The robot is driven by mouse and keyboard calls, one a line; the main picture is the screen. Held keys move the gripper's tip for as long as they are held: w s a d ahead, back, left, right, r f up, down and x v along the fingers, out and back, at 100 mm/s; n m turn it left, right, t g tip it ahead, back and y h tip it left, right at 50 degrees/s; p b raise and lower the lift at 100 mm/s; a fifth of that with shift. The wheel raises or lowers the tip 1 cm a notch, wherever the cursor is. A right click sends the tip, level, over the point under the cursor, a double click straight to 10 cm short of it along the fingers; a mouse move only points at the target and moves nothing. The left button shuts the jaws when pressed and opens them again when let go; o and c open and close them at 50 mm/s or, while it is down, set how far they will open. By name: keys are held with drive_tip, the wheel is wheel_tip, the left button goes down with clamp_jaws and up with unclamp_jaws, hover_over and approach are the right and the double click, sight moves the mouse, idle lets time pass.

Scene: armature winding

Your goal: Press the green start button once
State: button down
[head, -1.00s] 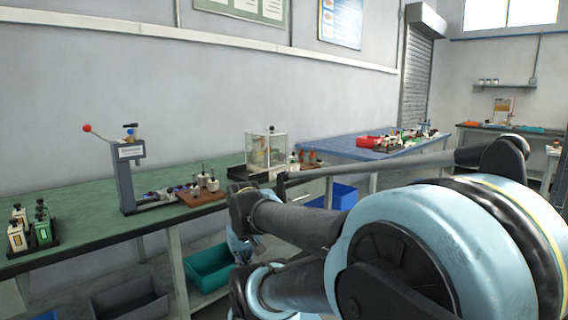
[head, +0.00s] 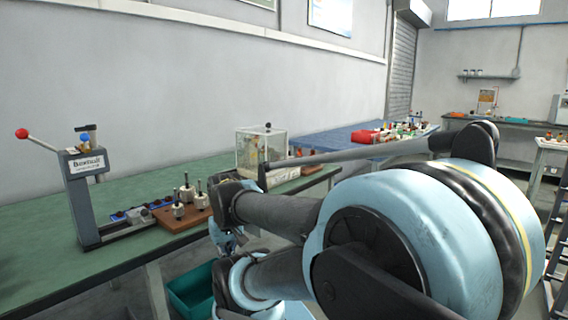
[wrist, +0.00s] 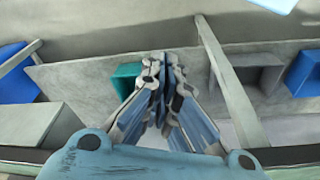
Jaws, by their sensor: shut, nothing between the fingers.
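No green start button can be made out in either view. A clear-sided guarded box (head: 262,150) with a pale base stands on the green bench (head: 150,258); my arm hides part of its front. My gripper (wrist: 165,70) shows in the wrist view with its fingers together and nothing between them. It points toward the lower shelf and bins under a bench, apart from any button. In the head view my arm covers the lower right, and the fingertips cannot be made out clearly.
A lever press (head: 84,195) with a red knob stands at the left of the bench. A brown wooden block (head: 180,217) holds several metal parts. A teal bin (head: 190,292) sits below; it also shows in the wrist view (wrist: 124,80). A blue-topped bench (head: 335,140) stands behind.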

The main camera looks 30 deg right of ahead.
drive_tip(key=shift+w+d, duration=0.2)
drive_tip(key=shift+w, duration=0.15)
